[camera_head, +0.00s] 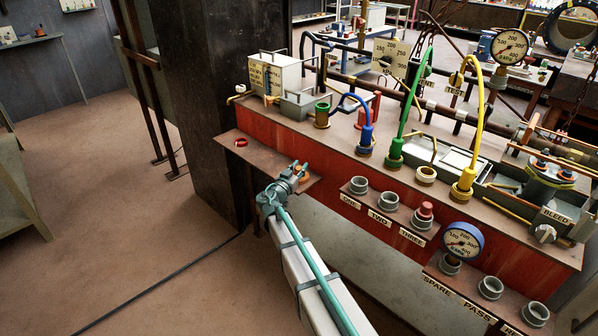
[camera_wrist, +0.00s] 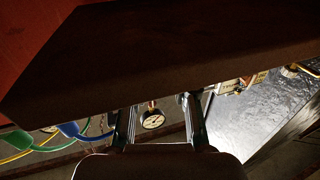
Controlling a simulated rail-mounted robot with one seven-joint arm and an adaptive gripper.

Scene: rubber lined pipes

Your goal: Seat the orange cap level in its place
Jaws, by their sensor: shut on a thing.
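My gripper (camera_head: 297,169) is at the right end of the small brown side shelf (camera_head: 262,158) in the head view. It is shut on a small orange piece, the orange cap (camera_head: 304,178), which shows only in part beside the fingertips. Whether the cap is tilted or touches the shelf is too small to tell. In the wrist view my two fingers (camera_wrist: 158,113) stand apart below a large dark surface, and their tips and the cap are not clear.
Grey sockets labelled ONE (camera_head: 358,185), TWO (camera_head: 389,201) and THREE line a front ledge; a red plug (camera_head: 425,210) stands in THREE. A blue-rimmed gauge (camera_head: 463,242) stands further right. Blue, green and yellow hoses (camera_head: 481,100) arch above the red bench. A dark column (camera_head: 205,90) rises behind the shelf.

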